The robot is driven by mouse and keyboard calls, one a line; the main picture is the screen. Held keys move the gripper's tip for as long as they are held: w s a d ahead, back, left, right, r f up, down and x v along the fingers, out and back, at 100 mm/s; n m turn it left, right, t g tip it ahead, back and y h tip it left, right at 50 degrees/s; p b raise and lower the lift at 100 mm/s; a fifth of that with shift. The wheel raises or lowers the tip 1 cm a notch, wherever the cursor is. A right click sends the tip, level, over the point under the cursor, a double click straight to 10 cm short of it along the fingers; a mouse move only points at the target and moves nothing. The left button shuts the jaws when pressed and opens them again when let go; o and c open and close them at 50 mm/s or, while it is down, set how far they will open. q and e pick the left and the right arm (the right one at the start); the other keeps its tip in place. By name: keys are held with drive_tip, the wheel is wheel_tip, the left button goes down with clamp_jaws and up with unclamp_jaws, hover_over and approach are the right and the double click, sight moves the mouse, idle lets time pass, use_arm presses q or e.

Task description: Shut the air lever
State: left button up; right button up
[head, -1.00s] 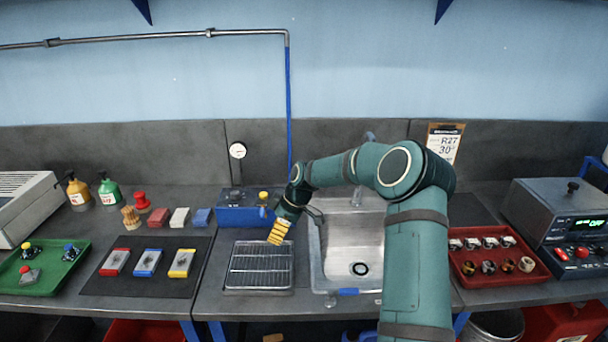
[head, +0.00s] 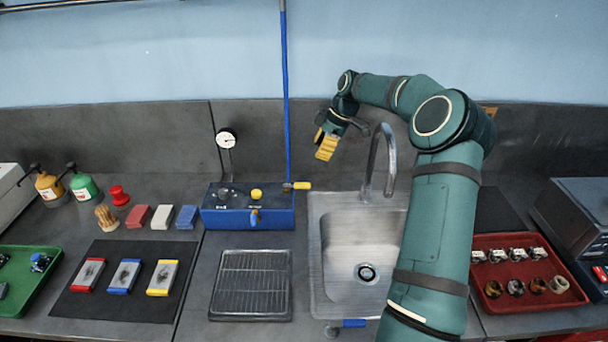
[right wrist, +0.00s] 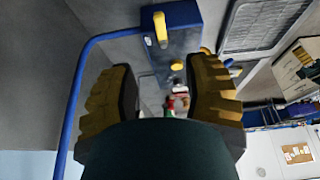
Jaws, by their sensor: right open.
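The air lever (head: 300,185) is a small yellow handle at the right end of the blue box (head: 222,217), by the foot of the blue air pipe (head: 286,100). It points right, across the pipe line. In the right wrist view a yellow lever (right wrist: 160,28) shows on the blue box (right wrist: 190,17), beyond the fingers. My right gripper (head: 326,144) is open and empty, with yellow ribbed pads. It is up near the back wall, above and right of the lever and apart from it. The right wrist view shows its spread fingers (right wrist: 163,72). My left gripper is out of view.
A yellow knob (head: 256,194) and a small front toggle (head: 254,217) are on the box. A gauge (head: 227,140) stands behind it. The faucet (head: 383,150) and sink (head: 335,240) are to the right. A wire rack (head: 251,285) lies in front.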

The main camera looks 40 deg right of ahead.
sight(303, 184)
drive_tip(key=x, duration=1.3)
drive_tip(key=shift+f, duration=0.35)
drive_tip(key=shift+s, duration=0.1)
clamp_jaws()
